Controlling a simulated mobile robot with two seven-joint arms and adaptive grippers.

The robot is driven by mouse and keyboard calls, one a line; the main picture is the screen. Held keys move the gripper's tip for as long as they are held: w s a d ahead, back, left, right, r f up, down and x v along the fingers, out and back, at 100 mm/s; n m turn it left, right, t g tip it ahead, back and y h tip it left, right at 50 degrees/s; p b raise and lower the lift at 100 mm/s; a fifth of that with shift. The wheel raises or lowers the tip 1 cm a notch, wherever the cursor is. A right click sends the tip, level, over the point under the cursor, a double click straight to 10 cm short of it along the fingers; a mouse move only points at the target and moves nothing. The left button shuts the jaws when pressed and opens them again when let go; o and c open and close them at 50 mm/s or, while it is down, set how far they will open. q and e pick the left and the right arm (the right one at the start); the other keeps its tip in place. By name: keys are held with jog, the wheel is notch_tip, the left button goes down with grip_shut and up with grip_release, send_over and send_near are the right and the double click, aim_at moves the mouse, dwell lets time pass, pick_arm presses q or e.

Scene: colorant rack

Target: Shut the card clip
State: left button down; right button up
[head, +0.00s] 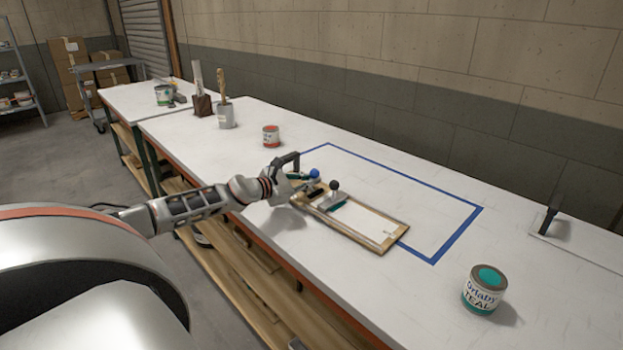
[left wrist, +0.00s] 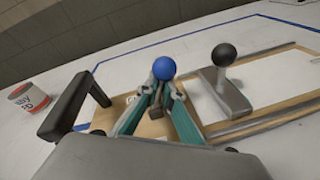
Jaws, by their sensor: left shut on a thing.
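A wooden board (head: 384,247) lies on the white table and carries a white card (head: 362,219). The card clip has a lever with a blue knob (head: 314,173) near the board's left end; the knob also shows in the left wrist view (left wrist: 163,68). My left gripper (left wrist: 158,92) is shut on the lever just below the blue knob, its teal-sided fingers on either side. A grey block with a black knob (left wrist: 223,55) sits on the board to the right of it. The clip's jaw is mostly hidden by the fingers. My right gripper is not in view.
Blue tape (head: 462,235) marks a rectangle on the table, partly under the board. A teal paint can (head: 483,290) stands at front right, a red-labelled can (head: 271,136) behind the gripper. A black-handled plate (head: 575,243) lies at far right.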

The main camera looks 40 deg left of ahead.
pick_arm(q)
jog(key=shift+m, duration=0.4)
jog(key=shift+d+p, duration=0.1)
jog(key=shift+p, duration=0.2)
jog(key=c, duration=1.9)
grip_release()
jog(key=shift+f, duration=0.1)
jog(key=shift+v, duration=3.65)
jog(key=shift+d+v, duration=0.1)
jog(key=shift+v, duration=0.85)
jog(key=shift+d+v, duration=0.15)
jog(key=shift+v, duration=0.75)
jog(key=shift+s, duration=0.5)
